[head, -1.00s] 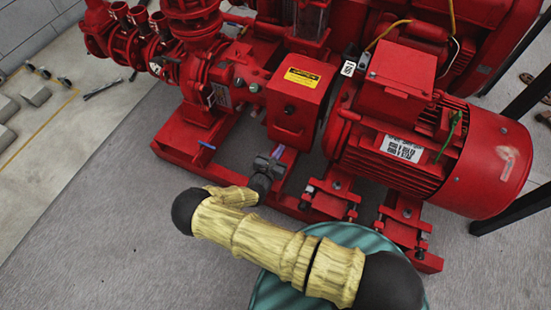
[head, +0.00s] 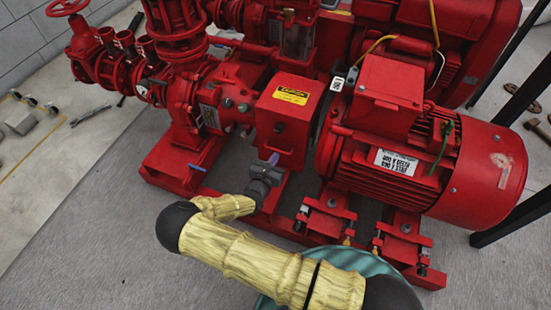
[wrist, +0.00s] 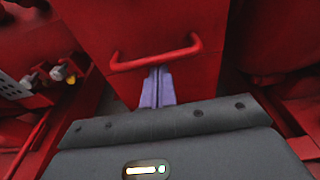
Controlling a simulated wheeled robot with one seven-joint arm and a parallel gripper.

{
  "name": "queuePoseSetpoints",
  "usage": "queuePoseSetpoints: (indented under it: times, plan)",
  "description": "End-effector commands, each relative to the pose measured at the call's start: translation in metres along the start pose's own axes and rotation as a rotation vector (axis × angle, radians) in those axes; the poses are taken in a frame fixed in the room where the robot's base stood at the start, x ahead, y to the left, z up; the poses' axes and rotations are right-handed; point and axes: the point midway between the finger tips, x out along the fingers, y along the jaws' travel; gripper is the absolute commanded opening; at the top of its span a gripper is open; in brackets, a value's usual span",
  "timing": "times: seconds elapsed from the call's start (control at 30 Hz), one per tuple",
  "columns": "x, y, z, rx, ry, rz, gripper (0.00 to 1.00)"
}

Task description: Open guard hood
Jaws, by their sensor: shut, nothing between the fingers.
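The guard hood (head: 290,112) is a red box with a yellow caution label on top, between the pump and the motor. It is down over the coupling. In the wrist view its red front face (wrist: 135,90) fills the upper middle. A red U-shaped handle (wrist: 155,61) is fixed across that face. My gripper (head: 273,159) is low at the front of the hood. In the wrist view its pale violet fingers (wrist: 158,72) are shut together and empty, with their tips just below the handle bar. I cannot tell whether they touch the hood or handle.
The red motor (head: 430,150) stands right of the hood, and the red pump with its pipes (head: 185,110) stands left. A red base frame (head: 170,165) runs beneath them. Dark posts (head: 520,110) stand at the right. Grey floor (head: 90,230) is clear at front left.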

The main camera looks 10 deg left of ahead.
Motion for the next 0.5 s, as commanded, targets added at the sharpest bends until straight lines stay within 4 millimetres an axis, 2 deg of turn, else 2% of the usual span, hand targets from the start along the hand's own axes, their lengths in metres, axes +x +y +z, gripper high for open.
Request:
queuePoseSetpoints:
  times: [0.5]
  plan:
    - [-0.008, 0.0, 0.011, 0.001, 0.039, 0.0, 0.0]
